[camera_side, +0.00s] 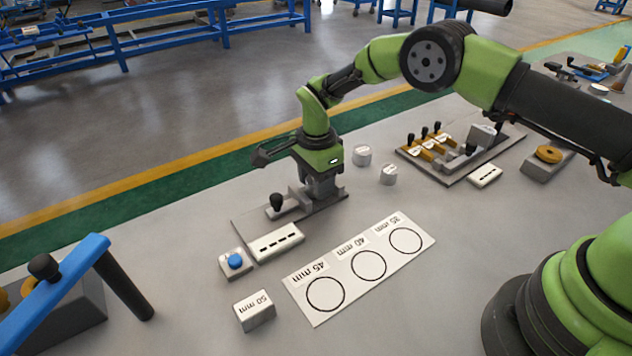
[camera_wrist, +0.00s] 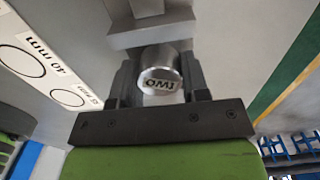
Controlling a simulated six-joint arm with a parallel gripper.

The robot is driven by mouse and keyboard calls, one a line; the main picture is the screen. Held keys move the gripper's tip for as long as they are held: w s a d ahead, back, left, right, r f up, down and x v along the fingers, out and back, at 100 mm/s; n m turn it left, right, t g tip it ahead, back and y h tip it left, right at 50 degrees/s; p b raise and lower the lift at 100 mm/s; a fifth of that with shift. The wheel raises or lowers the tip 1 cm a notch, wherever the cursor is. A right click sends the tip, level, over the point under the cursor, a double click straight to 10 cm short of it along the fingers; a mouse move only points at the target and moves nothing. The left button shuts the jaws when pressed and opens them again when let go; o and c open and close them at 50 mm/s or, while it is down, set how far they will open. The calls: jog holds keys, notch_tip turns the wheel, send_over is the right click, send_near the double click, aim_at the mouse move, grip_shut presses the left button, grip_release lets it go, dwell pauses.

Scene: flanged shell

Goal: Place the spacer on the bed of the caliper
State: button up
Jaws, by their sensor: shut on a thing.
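My gripper (camera_side: 322,190) points down over the right end of the caliper's grey bed (camera_side: 245,226) in the side view. In the wrist view its two dark fingers (camera_wrist: 160,78) are shut on a silver round spacer (camera_wrist: 160,58) with a pale label of dark letters, seemingly TWO. The side view hides this spacer behind the fingers, so I cannot tell whether it touches the bed. The caliper's grey block (camera_wrist: 150,30) stands close beyond the spacer in the wrist view. The caliper has a black knob (camera_side: 277,201) and a white readout (camera_side: 275,243).
Two other silver cylinders (camera_side: 362,155) (camera_side: 388,175) stand behind, right of my gripper. A white card with circles (camera_side: 335,265) lies in front, its circles empty. A blue button (camera_side: 235,261) and a 50 mm block (camera_side: 254,310) are front left. A fixture plate (camera_side: 455,160) stands back right.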

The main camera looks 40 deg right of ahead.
jog(key=shift+f, duration=0.3)
jog(key=shift+f, duration=0.15)
jog(key=o, duration=1)
jog(key=shift+c, duration=0.2)
